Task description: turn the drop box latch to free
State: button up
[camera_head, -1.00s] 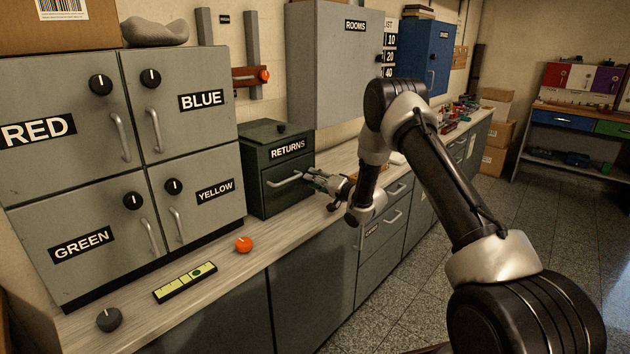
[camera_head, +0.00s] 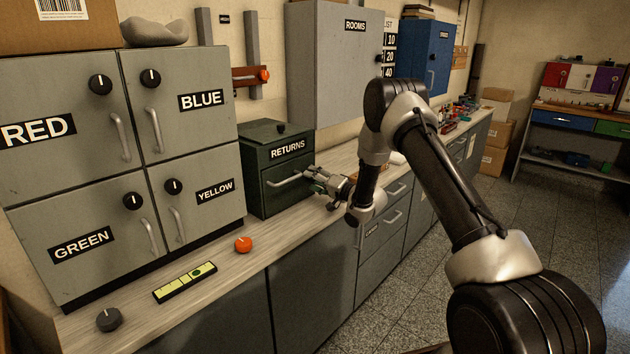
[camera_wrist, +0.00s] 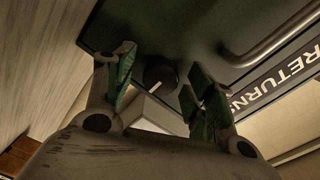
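The drop box is the dark green box labelled RETURNS (camera_head: 262,190), standing on the counter with a drawer-like front and a bar handle (camera_head: 284,181). In the wrist view a round dark knob with a white mark (camera_wrist: 160,75), which looks like the latch, sits on the green front near one end of the handle (camera_wrist: 270,42). My gripper (camera_head: 314,180) is at the right end of the box front. In the wrist view its green-padded fingers (camera_wrist: 157,90) are apart, one on each side of the knob, with gaps visible. In the head view my gripper hides this knob.
Another dark knob (camera_head: 281,128) is on top of the box. Grey lockers (camera_head: 125,225) with knobs and handles stand to the left.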

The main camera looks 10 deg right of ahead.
jog(key=v, duration=1.2)
jog(key=s+d+r+n+g+h, duration=0.1)
jog(key=d+r+h, duration=0.2)
jog(key=r, duration=0.4)
jog(key=d+r+n+h, duration=0.1)
jog(key=d+r+h, duration=0.25)
jog(key=r, duration=0.35)
jog(key=s+d+r+n+g+h, duration=0.1)
jog(key=s+d+r+g+h, duration=0.25)
jog(key=s+r, duration=0.5)
jog(key=s+a+n+g, duration=0.2)
jog(key=s+g, duration=0.4)
jog(key=s, duration=3.1)
jog(key=shift+s+n+h, duration=0.25)
jog(key=shift+n+h, duration=0.05)
